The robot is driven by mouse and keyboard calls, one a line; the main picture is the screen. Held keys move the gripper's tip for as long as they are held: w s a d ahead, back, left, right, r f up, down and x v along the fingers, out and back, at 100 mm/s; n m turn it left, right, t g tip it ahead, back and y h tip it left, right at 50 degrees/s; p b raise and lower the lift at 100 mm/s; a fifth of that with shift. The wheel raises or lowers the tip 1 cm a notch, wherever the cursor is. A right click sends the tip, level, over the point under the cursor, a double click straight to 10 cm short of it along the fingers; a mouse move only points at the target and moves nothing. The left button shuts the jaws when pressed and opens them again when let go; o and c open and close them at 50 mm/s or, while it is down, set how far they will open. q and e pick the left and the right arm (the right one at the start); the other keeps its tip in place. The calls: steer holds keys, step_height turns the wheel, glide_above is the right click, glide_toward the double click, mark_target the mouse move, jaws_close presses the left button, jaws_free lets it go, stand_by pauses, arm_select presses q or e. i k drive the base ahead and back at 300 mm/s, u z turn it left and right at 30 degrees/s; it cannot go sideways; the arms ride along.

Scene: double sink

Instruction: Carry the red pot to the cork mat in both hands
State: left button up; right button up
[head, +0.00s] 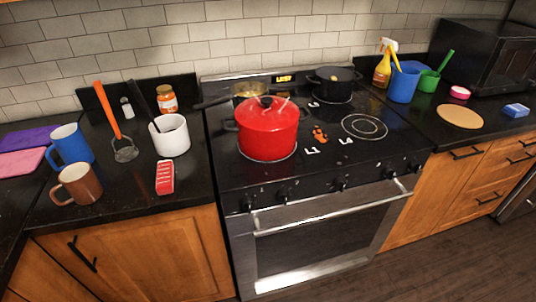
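The red pot (268,133) stands upright on the front left of the black stovetop. It has a red lid with a dark knob and dark side handles. The cork mat (460,117) is a round tan disc lying flat on the counter to the right of the stove. Nothing stands on the mat. Neither of my grippers shows in the head view.
A pan (247,92) and a black pot (333,83) stand on the rear burners. A spray bottle (383,67), blue cup (403,85), green cup (429,80), pink round item (459,92) and blue sponge (516,110) are near the mat. The front right burner (364,126) is bare.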

mark_target(460, 115)
steer(key=z, duration=1.3)
